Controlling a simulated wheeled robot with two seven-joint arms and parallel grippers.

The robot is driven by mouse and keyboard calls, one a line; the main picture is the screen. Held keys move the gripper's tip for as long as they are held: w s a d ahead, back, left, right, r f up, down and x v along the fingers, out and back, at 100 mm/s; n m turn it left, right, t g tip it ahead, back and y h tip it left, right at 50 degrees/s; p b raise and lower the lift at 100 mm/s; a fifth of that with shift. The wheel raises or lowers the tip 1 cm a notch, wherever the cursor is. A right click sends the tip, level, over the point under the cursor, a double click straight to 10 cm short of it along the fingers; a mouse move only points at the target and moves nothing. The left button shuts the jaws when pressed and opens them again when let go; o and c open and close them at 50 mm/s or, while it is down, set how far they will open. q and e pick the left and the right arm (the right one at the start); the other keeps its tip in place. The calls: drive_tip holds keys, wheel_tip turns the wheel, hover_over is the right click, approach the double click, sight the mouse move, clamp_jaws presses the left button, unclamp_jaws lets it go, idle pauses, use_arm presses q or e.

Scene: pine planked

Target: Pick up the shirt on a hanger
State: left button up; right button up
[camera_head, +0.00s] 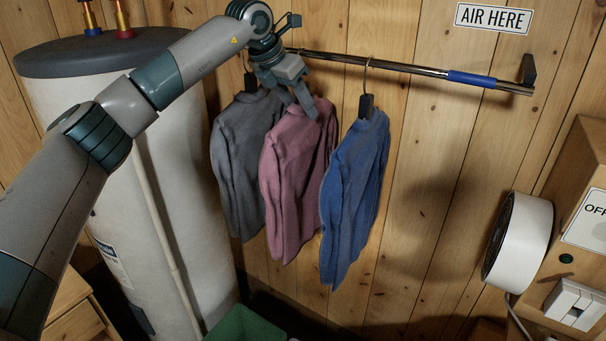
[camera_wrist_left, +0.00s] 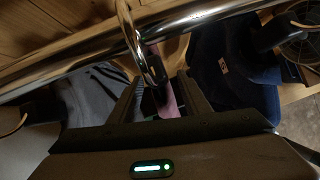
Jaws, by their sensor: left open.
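A pink shirt (camera_head: 290,180) hangs between a grey shirt (camera_head: 237,150) and a blue shirt (camera_head: 353,190), each on a dark hanger on a metal rail (camera_head: 415,70). My left gripper (camera_head: 304,106) is open at the top of the pink shirt and covers its hanger in the head view. In the left wrist view, the fingers (camera_wrist_left: 161,95) stand on either side of a metal hook (camera_wrist_left: 150,62) and a strip of pink cloth (camera_wrist_left: 171,103). Whether they touch the hanger cannot be told. My right gripper is in neither view.
A white tank (camera_head: 95,180) stands at the left, close to the grey shirt. The rail has a blue band (camera_head: 471,78) near its right end bracket. A green bin (camera_head: 245,325) sits below.

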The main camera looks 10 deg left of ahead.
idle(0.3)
use_arm(q)
clamp_jaws()
drive_tip(key=shift+r, duration=0.2)
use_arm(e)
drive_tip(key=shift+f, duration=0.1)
